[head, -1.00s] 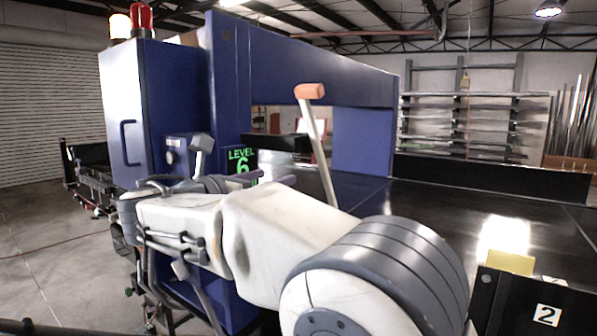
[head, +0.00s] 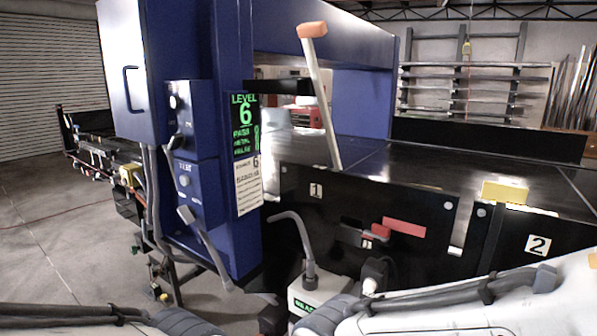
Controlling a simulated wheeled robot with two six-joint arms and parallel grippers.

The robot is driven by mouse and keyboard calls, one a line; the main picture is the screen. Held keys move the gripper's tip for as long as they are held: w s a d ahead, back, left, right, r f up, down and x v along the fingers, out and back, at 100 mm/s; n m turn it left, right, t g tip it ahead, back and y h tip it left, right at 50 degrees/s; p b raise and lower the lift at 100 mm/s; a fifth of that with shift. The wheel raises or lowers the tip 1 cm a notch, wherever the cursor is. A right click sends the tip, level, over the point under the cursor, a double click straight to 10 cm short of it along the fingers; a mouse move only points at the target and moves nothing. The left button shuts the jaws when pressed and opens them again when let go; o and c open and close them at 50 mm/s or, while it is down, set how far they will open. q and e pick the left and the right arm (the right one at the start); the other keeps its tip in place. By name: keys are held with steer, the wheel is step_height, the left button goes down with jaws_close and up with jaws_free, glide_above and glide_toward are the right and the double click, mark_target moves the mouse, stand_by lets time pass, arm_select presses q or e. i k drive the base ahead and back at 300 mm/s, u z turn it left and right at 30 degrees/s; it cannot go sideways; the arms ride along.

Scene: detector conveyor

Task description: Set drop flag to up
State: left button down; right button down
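A red flag-like plate (head: 404,227) lies nearly level, tilted slightly down to the right, on the black side panel (head: 372,200) between the labels 1 and 2. A dark pivot or bracket (head: 362,234) with a small label sits at its left. A long pale lever with an orange tip (head: 312,30) stands tilted behind the panel. I cannot tell from the frames which of these is the drop flag. My arms show along the bottom edge, below the panel and apart from the red plate. Neither gripper's fingertips are in view.
A blue detector housing (head: 215,60) with knobs and a green LEVEL 6 display (head: 244,115) stands left. A yellow block (head: 504,191) sits at the panel's top edge. A white box (head: 318,298) with a grey bent pipe stands below the panel. Open floor lies left.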

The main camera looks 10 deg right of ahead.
mark_target(306, 31)
steer(key=u, duration=0.35)
steer(key=k, duration=0.4)
steer(key=u, duration=0.7)
steer(key=i, duration=0.65)
steer(key=z, duration=1)
steer(key=i, duration=0.6)
steer(key=z, duration=0.7)
